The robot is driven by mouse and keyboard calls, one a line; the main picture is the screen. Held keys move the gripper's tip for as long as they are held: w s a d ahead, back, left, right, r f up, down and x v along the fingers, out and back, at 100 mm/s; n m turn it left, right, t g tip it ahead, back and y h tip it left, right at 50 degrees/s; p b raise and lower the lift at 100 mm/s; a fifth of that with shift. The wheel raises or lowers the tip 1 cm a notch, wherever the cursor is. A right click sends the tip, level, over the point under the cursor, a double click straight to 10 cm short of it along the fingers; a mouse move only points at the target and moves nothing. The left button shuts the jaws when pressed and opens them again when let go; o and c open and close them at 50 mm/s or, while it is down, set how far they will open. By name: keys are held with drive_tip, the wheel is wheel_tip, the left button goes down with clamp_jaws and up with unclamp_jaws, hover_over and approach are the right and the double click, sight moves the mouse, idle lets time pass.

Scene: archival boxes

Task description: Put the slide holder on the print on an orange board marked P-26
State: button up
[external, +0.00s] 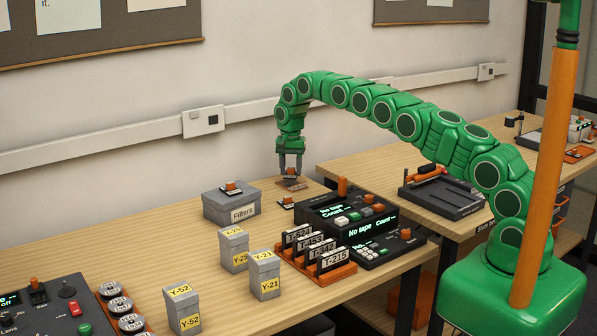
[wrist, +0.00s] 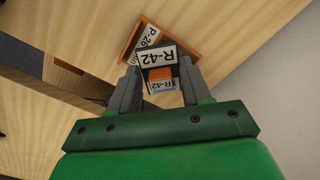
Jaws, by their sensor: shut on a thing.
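My gripper (external: 291,165) points down over the back of the left table, and it also shows in the wrist view (wrist: 160,74). It is shut on a slide holder with an orange block (wrist: 161,73) and white labels reading R-42. The print on an orange board (wrist: 131,45) is marked P-26. In the wrist view the holder and the gripper cover much of it. In the external view the board (external: 293,184) lies just below the held holder. I cannot tell whether the holder touches the print.
A grey Filters box (external: 231,204) with a similar orange-knobbed piece (external: 231,188) on top stands to the left. Another such piece (external: 286,203) lies in front of the board. A black console (external: 345,214) is at the front right. A gap separates the two tables.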

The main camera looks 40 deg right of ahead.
sight(291, 168)
drive_tip(key=shift+f, duration=1.4)
drive_tip(key=shift+f, duration=0.1)
drive_tip(key=o, duration=0.7)
drive_tip(key=shift+o, duration=0.2)
wheel_tip(291, 168, up, 11)
drive_tip(key=shift+r, duration=0.55)
drive_tip(key=shift+r, duration=0.15)
